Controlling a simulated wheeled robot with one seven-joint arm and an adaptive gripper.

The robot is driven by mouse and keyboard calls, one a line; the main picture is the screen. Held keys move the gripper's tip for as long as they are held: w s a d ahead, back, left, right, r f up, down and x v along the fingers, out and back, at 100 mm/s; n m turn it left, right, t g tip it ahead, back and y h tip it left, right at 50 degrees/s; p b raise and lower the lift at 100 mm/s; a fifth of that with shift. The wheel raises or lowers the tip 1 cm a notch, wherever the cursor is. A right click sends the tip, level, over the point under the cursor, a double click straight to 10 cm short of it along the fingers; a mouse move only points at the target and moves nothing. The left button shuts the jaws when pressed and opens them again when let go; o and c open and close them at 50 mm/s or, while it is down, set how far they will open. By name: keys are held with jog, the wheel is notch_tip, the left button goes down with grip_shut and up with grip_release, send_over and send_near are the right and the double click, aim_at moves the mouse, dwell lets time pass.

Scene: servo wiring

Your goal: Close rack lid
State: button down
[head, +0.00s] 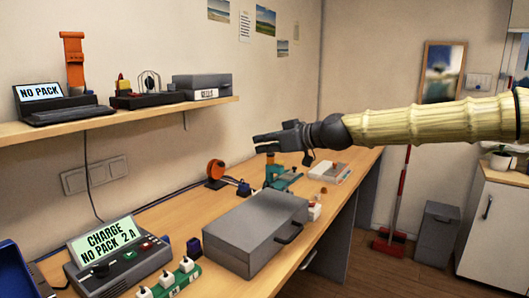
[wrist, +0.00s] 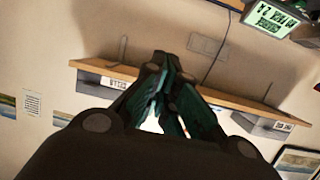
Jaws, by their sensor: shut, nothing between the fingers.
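A grey box (head: 202,82) with a pale label on its front sits at the right end of the wall shelf, and its top looks flat and shut. A larger grey case (head: 258,228) with a dark handle lies on the bench, its top also flat and shut. I cannot tell for certain which one is the rack. My gripper (head: 260,144) is shut and empty, in the air above the bench and to the right of the shelf, touching nothing. In the wrist view my gripper (wrist: 160,60) has its dark fingers together in front of the shelf and wall.
The wall shelf (head: 120,116) carries a display unit (head: 42,92) and an orange stand (head: 73,62). On the bench (head: 170,222) stand a charger (head: 117,252), a green strip with white plugs (head: 170,281) and an orange reel (head: 215,172). The air around my gripper is clear.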

jog(key=s+d+f+t+y+b, duration=0.1)
jog(key=s+d+f+b, duration=0.6)
jog(key=b, duration=0.5)
jog(key=s+d+f+b, duration=0.1)
jog(key=d+f+b, duration=0.1)
jog(key=f+b, duration=0.4)
jog(key=s+d+f+b, duration=0.1)
jog(key=f+b, duration=0.4)
jog(key=f, duration=0.8)
jog(key=shift+s+d+b, duration=0.3)
jog(key=shift+d+b, duration=0.05)
jog(key=shift+d, duration=0.45)
